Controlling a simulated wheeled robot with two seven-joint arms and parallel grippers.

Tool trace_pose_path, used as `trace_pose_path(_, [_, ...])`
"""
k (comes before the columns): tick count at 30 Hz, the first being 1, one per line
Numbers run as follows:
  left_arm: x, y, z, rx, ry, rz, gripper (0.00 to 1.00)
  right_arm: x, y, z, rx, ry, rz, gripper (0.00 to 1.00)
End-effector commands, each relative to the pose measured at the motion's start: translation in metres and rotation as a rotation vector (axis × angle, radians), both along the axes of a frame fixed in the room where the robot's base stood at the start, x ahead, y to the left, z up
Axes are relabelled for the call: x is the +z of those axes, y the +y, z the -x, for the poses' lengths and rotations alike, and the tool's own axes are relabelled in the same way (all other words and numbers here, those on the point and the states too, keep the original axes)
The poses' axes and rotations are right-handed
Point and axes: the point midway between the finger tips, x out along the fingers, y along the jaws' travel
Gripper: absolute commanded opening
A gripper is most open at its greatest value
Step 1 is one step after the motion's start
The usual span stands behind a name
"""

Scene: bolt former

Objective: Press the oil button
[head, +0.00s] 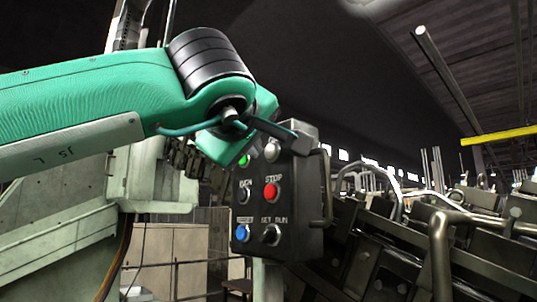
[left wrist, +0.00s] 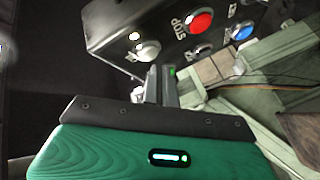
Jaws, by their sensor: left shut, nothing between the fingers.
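A dark control box (head: 305,195) carries several buttons and knobs. It has a red button (head: 271,192) marked STOP, a blue button (head: 242,233) at lower left and a pale button (head: 272,152) near the top. The label by the blue button is too small to read, and I cannot make out the word oil. My left gripper (left wrist: 162,72) is shut and empty, its fingers pointing at the box. In the left wrist view the fingertips are just below a pale button (left wrist: 148,50); contact cannot be told. My arm partly hides the box's top in the head view. My right gripper is out of view.
A metal handle (head: 326,190) stands out from the box's right side. Dark machinery with bent pipes (head: 438,250) fills the right. A pale machine housing (head: 150,180) stands behind my arm at left.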

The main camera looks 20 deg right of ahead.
Motion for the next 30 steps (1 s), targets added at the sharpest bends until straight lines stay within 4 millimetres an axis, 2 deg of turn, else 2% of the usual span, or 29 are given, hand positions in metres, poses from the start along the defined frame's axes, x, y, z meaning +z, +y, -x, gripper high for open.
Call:
trace_pose_path(11, [0.000, 0.004, 0.001, 0.000, -0.001, 0.002, 0.00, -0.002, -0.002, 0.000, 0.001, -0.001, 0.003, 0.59])
trace_pose_path(24, [-0.001, 0.043, 0.015, 0.002, 0.000, 0.002, 0.00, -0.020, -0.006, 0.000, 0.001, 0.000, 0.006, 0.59])
trace_pose_path(30, [0.000, 0.047, 0.017, 0.000, 0.000, 0.000, 0.00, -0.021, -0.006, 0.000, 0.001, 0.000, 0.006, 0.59])
